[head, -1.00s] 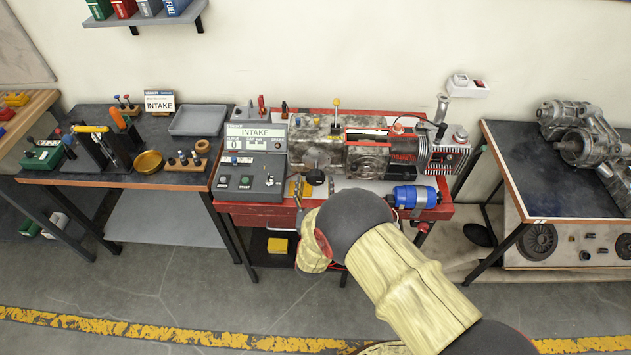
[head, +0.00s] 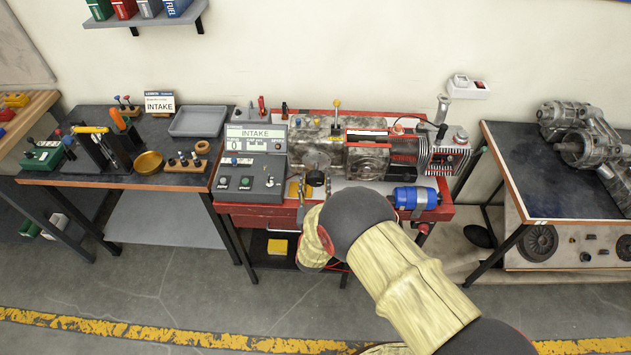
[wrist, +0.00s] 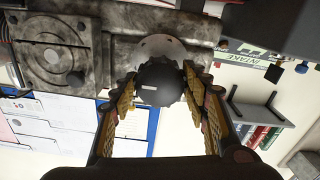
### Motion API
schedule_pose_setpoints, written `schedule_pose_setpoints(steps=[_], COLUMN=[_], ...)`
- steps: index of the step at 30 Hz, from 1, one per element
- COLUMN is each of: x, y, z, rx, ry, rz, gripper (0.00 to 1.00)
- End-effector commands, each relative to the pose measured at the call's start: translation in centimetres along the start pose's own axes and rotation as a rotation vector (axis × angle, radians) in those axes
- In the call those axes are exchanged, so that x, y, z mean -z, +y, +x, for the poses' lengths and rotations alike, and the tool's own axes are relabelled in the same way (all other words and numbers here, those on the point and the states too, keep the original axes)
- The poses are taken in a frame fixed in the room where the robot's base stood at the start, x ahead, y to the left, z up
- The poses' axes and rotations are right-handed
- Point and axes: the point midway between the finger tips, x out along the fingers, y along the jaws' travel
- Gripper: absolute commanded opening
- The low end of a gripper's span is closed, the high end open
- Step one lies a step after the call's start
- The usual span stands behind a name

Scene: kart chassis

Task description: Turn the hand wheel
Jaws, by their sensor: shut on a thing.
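The hand wheel (wrist: 161,88) is a black, round, lobed knob on a pale round hub at the front of the grey metal gearbox (wrist: 112,22). In the head view the wheel (head: 315,178) shows small and dark at the machine's front. My gripper (wrist: 158,80) has its ribbed yellow-and-black fingers on both sides of the wheel, shut on its rim. A small light mark shows on the wheel's face.
A grey control box (head: 250,165) reading INTAKE stands left of the wheel. A blue cylinder (head: 415,197) lies to the right on the red bench (head: 262,213). A tool table (head: 100,180) stands at the left and a dark table (head: 560,195) at the right.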

Motion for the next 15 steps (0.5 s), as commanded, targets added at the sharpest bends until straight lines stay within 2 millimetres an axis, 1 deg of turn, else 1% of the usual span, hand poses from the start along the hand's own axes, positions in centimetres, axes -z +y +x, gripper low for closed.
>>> schedule_pose_setpoints(steps=[1,7,15], x=[0.0,0.0,-0.05], y=[-0.02,-0.02,-0.05], z=[0.0,-0.01,0.01], rx=[0.001,0.001,0.001], ry=[0.0,0.0,0.0], rz=[0.0,0.0,0.025], gripper=[0.32,0.21,0.2])
